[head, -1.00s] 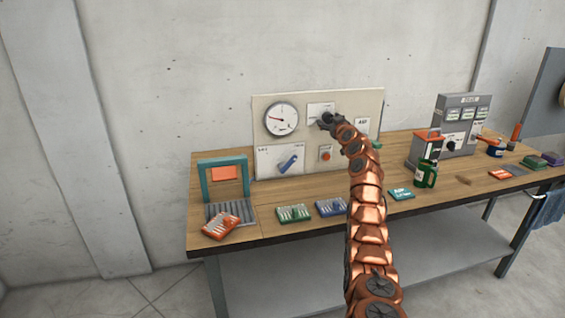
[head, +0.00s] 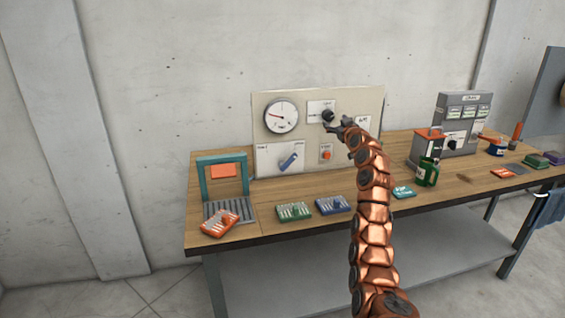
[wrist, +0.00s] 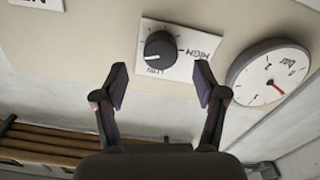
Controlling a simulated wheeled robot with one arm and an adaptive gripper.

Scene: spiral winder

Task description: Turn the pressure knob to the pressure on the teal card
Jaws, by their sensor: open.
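The black pressure knob (head: 327,116) sits on a white plate on the upright panel. In the wrist view the knob (wrist: 159,46) lies ahead of and between my fingertips, apart from them, with a scale and the word HIGH beside it. My gripper (head: 336,124) is open and empty, just right of the knob in the head view; it also shows in the wrist view (wrist: 161,78). The pressure gauge (head: 281,117) with a red needle is left of the knob. The teal card (head: 404,192) lies on the bench right of my arm; its print is too small to read.
The panel (head: 352,97) also carries a blue lever (head: 289,160) and an orange button (head: 326,155). The bench front between racks and edge is mostly clear.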

